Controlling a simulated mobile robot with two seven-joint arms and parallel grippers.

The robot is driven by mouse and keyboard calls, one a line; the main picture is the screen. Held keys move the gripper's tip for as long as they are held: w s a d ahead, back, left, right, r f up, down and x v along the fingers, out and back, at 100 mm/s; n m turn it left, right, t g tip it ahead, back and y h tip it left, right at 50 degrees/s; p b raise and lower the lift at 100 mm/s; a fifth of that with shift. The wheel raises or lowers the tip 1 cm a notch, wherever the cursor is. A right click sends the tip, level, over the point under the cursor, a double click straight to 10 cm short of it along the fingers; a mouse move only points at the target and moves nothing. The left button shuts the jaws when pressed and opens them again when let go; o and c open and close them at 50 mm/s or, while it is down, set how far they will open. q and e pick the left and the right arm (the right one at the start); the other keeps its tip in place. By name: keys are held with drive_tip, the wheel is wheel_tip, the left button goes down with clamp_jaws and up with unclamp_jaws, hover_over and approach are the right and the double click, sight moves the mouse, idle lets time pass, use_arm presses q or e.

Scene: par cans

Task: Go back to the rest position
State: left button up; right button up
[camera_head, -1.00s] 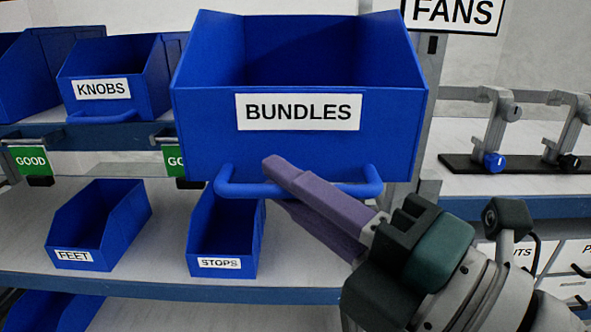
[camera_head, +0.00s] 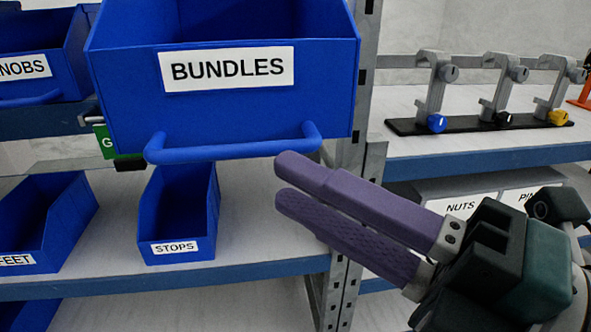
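My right gripper (camera_head: 278,184) reaches in from the lower right with two purple fingers. A narrow gap shows between the fingers and nothing is between them, so it is slightly open. Its tips are below and to the right of the handle (camera_head: 235,150) of the blue BUNDLES bin (camera_head: 125,95) and appear apart from it. The bin is at the upper left, with its top cut off by the frame. My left gripper is not in view.
Blue STOPS (camera_head: 176,252) and FEET (camera_head: 32,240) bins stand on the lower shelf (camera_head: 250,240), and a KNOBS bin (camera_head: 75,60) is behind at left. A metal post (camera_head: 345,160) stands close behind my fingers. Clamps on a black base (camera_head: 480,123) stand on the right shelf.

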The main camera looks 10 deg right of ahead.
drive_tip(key=shift+v, duration=1.1)
drive_tip(key=w+d+r+m+t+h+p, duration=0.1)
drive_tip(key=w+d+r+m+h+p, duration=0.15)
drive_tip(key=d+m+h+p, duration=0.6)
drive_tip(key=w+d+r+m+h+p, duration=0.1)
drive_tip(key=d+r+m+h+p, duration=0.35)
drive_tip(key=m, duration=0.65)
drive_tip(key=s+f+m+g+p, duration=0.2)
drive_tip(key=s+m+g+p, duration=0.5)
drive_tip(key=s+g, duration=0.6)
wheel_tip(320, 180, up, 37)
drive_tip(key=s+a+t+p, duration=0.1)
drive_tip(key=s+t+p, duration=0.1)
drive_tip(key=p, duration=3.5)
drive_tip(key=shift+s+h, duration=0.2)
drive_tip(key=shift+h, duration=0.2)
